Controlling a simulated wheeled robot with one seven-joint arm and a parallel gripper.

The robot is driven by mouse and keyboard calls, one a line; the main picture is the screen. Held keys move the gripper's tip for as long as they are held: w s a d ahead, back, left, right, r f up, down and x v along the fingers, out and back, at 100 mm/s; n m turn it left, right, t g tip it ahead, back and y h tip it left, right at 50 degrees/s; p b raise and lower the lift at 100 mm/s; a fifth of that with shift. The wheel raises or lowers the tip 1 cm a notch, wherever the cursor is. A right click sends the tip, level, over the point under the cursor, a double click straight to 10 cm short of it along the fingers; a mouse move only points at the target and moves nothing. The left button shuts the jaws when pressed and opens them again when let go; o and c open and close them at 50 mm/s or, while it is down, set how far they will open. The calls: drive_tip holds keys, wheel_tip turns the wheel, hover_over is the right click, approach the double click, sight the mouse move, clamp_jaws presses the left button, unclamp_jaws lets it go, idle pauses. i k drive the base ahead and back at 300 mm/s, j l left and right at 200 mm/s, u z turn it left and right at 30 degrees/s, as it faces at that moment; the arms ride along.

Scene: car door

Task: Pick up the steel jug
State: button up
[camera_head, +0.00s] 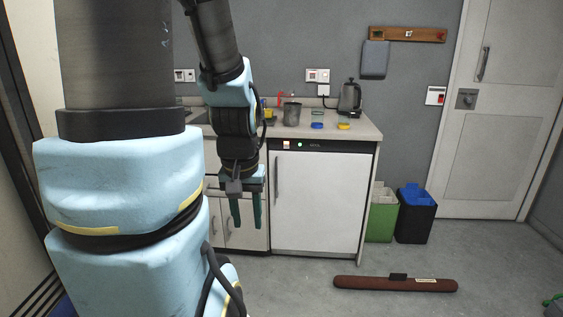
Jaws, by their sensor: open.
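A dark grey steel jug (292,114) stands upright on the counter, near the back and left of the kettle. My gripper (246,220) hangs down in front of the cabinet, to the left of the jug and lower in the picture. Its two green fingers are apart with nothing between them. My forearm covers the counter's left part.
A black kettle (349,98) stands at the right of the counter (350,129). Blue-based (317,125) and yellow-based (344,126) small items sit between. Green (382,215) and black-and-blue bins (415,214) stand right of the cabinet. A brown roll (395,284) lies on the floor.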

sight(292, 110)
drive_tip(key=i+u, duration=0.1)
drive_tip(key=i, duration=0.8)
drive_tip(key=i+l, duration=0.2)
drive_tip(key=i, duration=0.7)
drive_tip(key=i+j+u, duration=0.05)
